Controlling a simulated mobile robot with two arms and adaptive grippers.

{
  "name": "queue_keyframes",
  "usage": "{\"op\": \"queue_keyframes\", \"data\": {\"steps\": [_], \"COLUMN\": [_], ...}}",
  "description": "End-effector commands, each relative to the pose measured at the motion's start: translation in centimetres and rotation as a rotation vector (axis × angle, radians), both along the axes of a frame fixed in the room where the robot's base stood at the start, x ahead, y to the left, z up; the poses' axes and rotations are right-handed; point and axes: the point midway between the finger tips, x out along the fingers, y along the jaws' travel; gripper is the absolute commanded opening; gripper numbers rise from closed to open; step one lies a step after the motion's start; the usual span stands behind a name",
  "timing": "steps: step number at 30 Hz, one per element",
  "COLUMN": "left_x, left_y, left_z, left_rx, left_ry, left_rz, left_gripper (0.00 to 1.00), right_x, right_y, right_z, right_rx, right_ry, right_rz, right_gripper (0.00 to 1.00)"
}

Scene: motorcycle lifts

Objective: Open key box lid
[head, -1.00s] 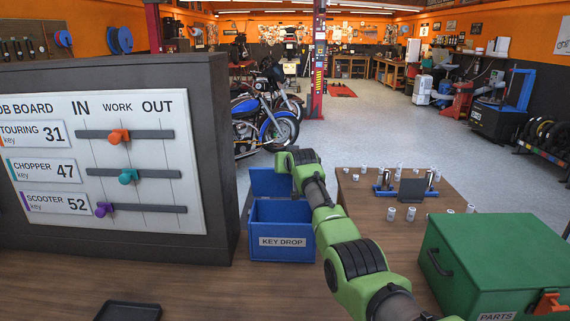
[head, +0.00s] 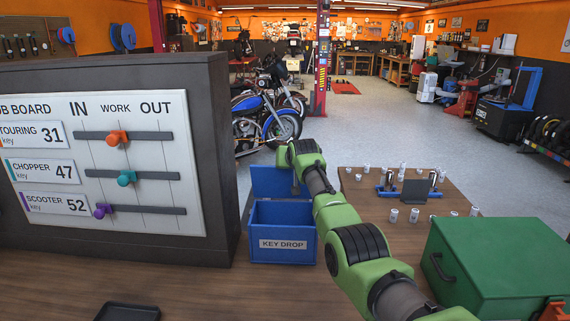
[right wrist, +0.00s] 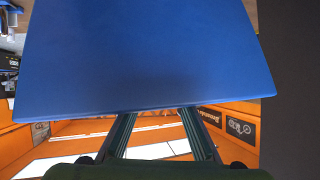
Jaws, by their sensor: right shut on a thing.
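The key box is a blue box (head: 283,226) labelled KEY DROP, standing on the wooden bench beside the job board. Its blue lid (head: 270,181) stands raised at the back of the box, and the box's top is open. In the right wrist view the lid (right wrist: 150,50) fills most of the picture as a flat blue panel. My right gripper (right wrist: 158,112) is shut on the lid's edge. In the head view my green right arm reaches over to the lid, and the fingers are mostly hidden there. My left gripper is not in view.
The job board (head: 105,160) stands close to the left of the box. A wooden table (head: 360,200) with several small cans is behind. A black tray (head: 128,311) lies at the front edge.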

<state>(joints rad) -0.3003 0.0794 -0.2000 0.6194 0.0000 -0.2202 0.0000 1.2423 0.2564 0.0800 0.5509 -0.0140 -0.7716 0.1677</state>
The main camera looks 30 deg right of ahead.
Motion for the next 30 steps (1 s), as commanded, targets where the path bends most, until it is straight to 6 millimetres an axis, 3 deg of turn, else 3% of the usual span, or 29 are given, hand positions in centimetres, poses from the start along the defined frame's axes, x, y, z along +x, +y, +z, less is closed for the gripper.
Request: {"op": "queue_keyframes", "data": {"steps": [1,22,23,25,30], "left_x": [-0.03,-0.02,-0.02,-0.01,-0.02], "left_y": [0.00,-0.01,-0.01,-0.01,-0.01], "left_z": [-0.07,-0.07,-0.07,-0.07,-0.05], "left_rx": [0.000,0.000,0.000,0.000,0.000], "left_ry": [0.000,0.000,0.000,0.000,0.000], "left_rz": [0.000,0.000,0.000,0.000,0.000], "left_gripper": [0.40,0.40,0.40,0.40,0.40], "right_x": [-0.46,-0.44,-0.44,-0.45,-0.35], "right_y": [0.06,0.09,0.09,0.08,0.05], "right_z": [-1.88,-1.88,-1.88,-1.87,-1.43], "right_rx": [0.007,0.007,0.007,0.008,0.006], "right_ry": [0.035,0.035,0.035,0.036,0.028], "right_rz": [-0.001,-0.001,-0.001,-0.001,0.000], "right_gripper": [0.00,0.00,0.20,0.37,0.37]}}
